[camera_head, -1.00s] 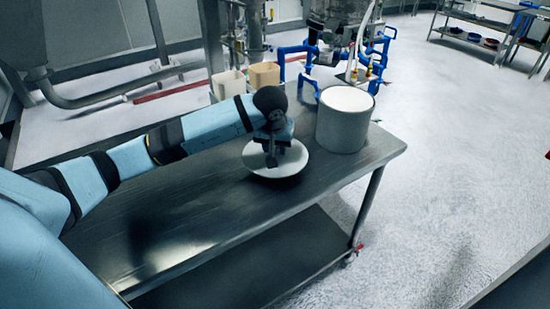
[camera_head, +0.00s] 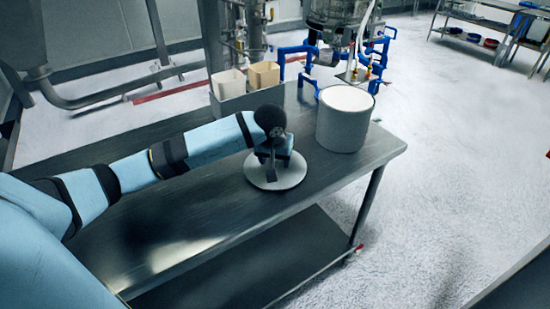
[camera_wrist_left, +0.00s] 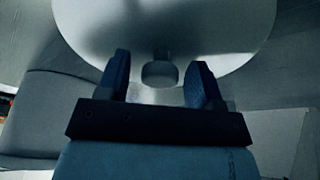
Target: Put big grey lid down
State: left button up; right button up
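The big grey lid (camera_head: 290,181) is a round pale disc lying flat on the metal table (camera_head: 215,215), apparently resting on its top. My left gripper (camera_head: 272,168) is above the lid, pointing down at its middle. In the left wrist view the lid (camera_wrist_left: 215,25) fills the top, with its small round knob (camera_wrist_left: 159,74) visible. The two fingers of my left gripper (camera_wrist_left: 160,78) stand apart, with the knob between or just beyond their tips and a gap on each side. My right gripper is not in view.
A white-topped grey drum (camera_head: 343,130) stands on the table right of the lid. Two beige bins (camera_head: 264,75) sit behind the arm, near blue piping (camera_head: 300,50). The table's front left is bare.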

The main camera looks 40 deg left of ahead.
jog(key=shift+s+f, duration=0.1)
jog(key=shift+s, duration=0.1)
pick_arm(q)
jog(key=shift+r, duration=0.25)
jog(key=shift+s+r, duration=0.1)
jog(key=shift+r, duration=0.3)
jog(key=v, duration=1.1)
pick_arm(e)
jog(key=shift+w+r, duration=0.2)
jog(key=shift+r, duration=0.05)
pick_arm(q)
jog(key=shift+s+d, duration=0.1)
jog(key=shift+d, duration=0.05)
jog(key=shift+r+p, duration=0.1)
jog(key=shift+p, duration=0.25)
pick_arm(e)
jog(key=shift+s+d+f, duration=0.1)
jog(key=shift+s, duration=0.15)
